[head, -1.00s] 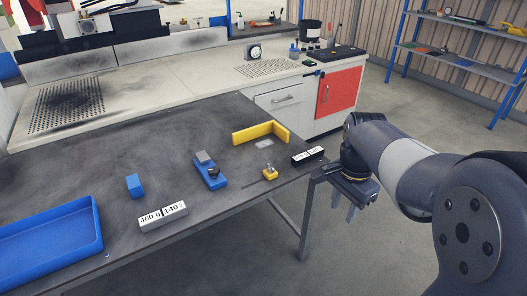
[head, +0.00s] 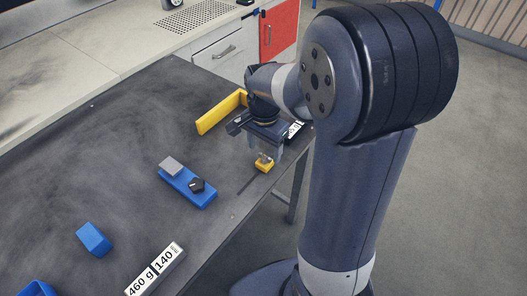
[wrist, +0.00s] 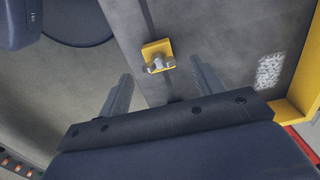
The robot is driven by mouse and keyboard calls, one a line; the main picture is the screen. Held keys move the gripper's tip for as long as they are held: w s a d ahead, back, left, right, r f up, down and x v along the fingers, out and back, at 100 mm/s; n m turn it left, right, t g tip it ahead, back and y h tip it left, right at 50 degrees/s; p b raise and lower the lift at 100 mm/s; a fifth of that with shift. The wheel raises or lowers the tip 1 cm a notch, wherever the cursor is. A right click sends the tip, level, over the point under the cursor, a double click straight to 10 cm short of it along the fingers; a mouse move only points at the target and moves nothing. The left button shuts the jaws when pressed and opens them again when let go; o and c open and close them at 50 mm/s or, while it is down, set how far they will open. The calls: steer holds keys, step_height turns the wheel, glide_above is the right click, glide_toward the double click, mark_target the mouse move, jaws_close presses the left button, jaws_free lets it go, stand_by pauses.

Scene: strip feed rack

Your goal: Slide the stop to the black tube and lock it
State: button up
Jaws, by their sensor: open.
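The stop looks to be the small yellow block (head: 264,165) with a silver wing screw on top. It sits over a narrow dark slot (head: 246,184) near the right edge of the dark table. In the wrist view the yellow block (wrist: 165,48) and its wing screw (wrist: 158,65) lie just ahead of the gap between my fingers. My gripper (head: 265,146) points down above the block, open and empty; its two spread fingers also show in the wrist view (wrist: 162,82). I cannot make out a black tube in any view.
A yellow angled fence (head: 220,112) stands behind my gripper. The table's middle is clear.

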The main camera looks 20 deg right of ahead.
steer(key=shift+f, duration=0.9)
steer(key=shift+c, duration=0.3)
steer(key=c, duration=0.9)
